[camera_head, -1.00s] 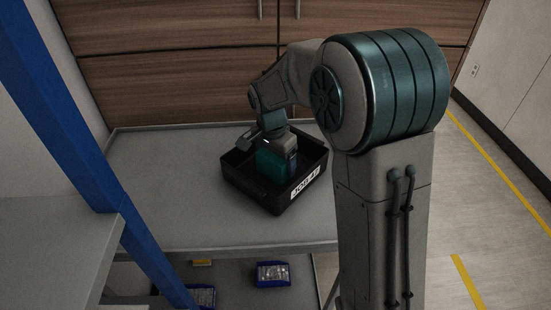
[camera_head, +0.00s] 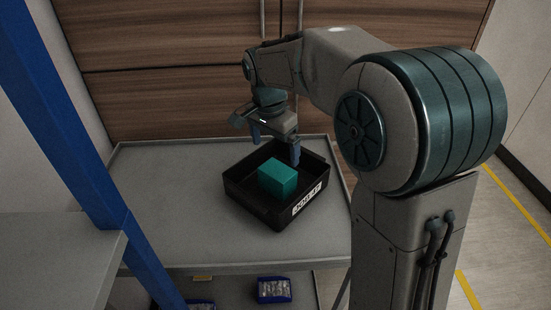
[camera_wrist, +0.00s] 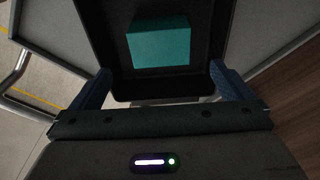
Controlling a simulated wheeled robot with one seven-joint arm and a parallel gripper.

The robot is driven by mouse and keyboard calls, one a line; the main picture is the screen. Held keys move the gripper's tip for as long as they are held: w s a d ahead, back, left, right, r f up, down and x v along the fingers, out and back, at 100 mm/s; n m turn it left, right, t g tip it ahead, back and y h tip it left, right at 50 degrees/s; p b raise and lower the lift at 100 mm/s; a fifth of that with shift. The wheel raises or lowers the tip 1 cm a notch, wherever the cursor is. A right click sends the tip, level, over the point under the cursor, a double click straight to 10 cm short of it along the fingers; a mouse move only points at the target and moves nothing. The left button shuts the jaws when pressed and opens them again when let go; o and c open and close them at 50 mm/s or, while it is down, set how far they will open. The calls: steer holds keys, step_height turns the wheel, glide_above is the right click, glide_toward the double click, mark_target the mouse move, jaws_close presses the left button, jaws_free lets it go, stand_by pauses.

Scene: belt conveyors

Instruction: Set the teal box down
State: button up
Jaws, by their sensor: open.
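The teal box (camera_head: 277,178) lies inside a black tray (camera_head: 255,209) with a white label on its front wall. It rests on the tray floor, with bare floor around it. My gripper (camera_head: 275,150) is open and empty, above and behind the box, clear of it. In the wrist view the teal box (camera_wrist: 159,43) lies beyond the two spread fingers, inside the black tray (camera_wrist: 150,87). Nothing is between the fingertips.
The tray stands on a grey table (camera_head: 180,200) with a raised rim; its left part is clear. A blue post (camera_head: 75,140) rises at the left. Wooden cabinet doors (camera_head: 180,100) stand behind. Blue bins (camera_head: 274,289) sit on a lower shelf.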

steer(key=s+d+f+n, duration=0.1)
steer(key=s+d+n, duration=0.2)
steer(key=s, duration=0.4)
steer(key=s+d+f+n+t, duration=0.1)
steer(key=s+d+n, duration=0.2)
steer(key=s, duration=0.4)
steer(key=s+d+f+n+y, duration=0.1)
steer(key=s+d+n, duration=0.1)
steer(key=s+d, duration=0.3)
steer(key=s, duration=0.2)
steer(key=shift+s+d+f+n+t, duration=0.25)
steer(key=shift+s+d+n+t, duration=0.05)
steer(key=shift+n, duration=0.1)
